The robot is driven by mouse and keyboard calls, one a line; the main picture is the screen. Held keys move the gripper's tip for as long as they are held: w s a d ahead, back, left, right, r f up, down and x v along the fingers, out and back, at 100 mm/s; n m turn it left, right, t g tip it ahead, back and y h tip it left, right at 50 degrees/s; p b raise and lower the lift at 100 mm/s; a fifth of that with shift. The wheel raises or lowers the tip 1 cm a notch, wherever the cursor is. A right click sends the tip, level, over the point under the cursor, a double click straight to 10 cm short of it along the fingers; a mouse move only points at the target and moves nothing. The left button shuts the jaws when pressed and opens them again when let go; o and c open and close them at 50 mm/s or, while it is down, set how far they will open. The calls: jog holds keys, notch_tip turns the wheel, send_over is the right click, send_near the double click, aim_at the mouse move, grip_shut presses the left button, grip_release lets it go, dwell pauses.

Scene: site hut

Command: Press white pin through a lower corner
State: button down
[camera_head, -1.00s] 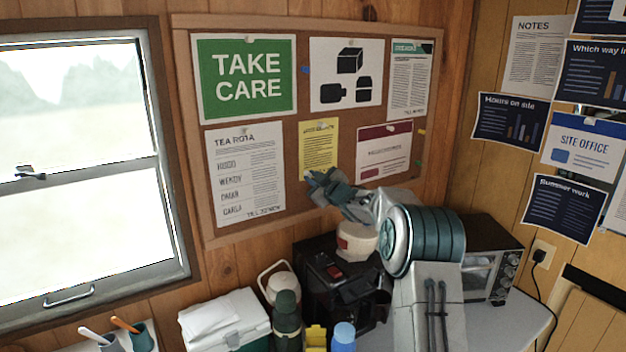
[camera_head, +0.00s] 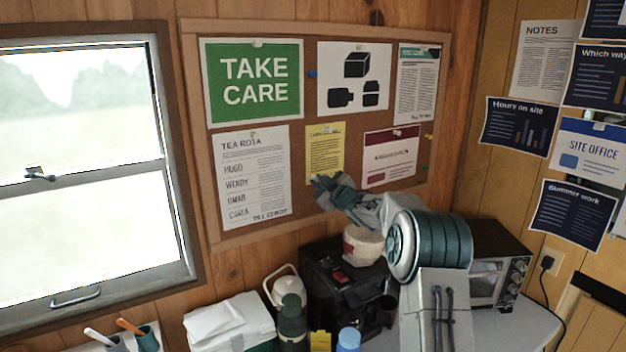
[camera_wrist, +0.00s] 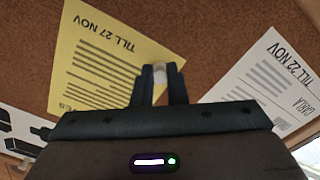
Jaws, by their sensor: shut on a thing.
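The yellow notice (camera_head: 325,153) hangs on the cork board, with a pin at its top edge. My gripper (camera_head: 318,186) is at the notice's lower left corner. In the wrist view my gripper (camera_wrist: 160,72) is shut on the white pin (camera_wrist: 160,66), a small pale shape between the fingertips. The pin lies over the notice's edge near that corner. I cannot tell whether its point touches the paper or board.
The cork board (camera_head: 300,208) also bears the tea rota (camera_head: 255,178), a green sign (camera_head: 252,80) and several other sheets. Below it stand a black coffee machine (camera_head: 345,290), a toaster oven (camera_head: 497,270), a green flask (camera_head: 292,322) and a white box (camera_head: 230,322).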

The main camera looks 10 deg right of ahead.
jog(key=c, duration=1.4)
grip_release()
jog(key=shift+a, duration=0.1)
jog(key=shift+o, duration=0.2)
jog(key=s+d+m+g+h+b, duration=0.1)
jog(key=s+d+m+h+b, duration=0.2)
jog(key=s, duration=0.8)
jog(key=s+d+m+g+h+b, duration=0.1)
jog(key=s+d+m+h+b, duration=0.2)
jog(key=s, duration=0.7)
jog(key=s+a+f+m+g, duration=0.2)
jog(key=s+f+g, duration=0.1)
jog(key=s, duration=0.8)
jog(key=s+a+f+m+g, duration=0.1)
jog(key=s+f+g, duration=0.3)
jog(key=s, duration=0.8)
jog(key=s+a+f+m+g+h, duration=0.1)
jog(key=s+f+g, duration=0.3)
jog(key=s, duration=0.8)
notch_tip(320, 180, down, 2)
jog(key=shift+s+a+f+m+p, duration=0.2)
jog(key=shift+a+m+p, duration=0.25)
jog(key=shift+a+m, duration=0.4)
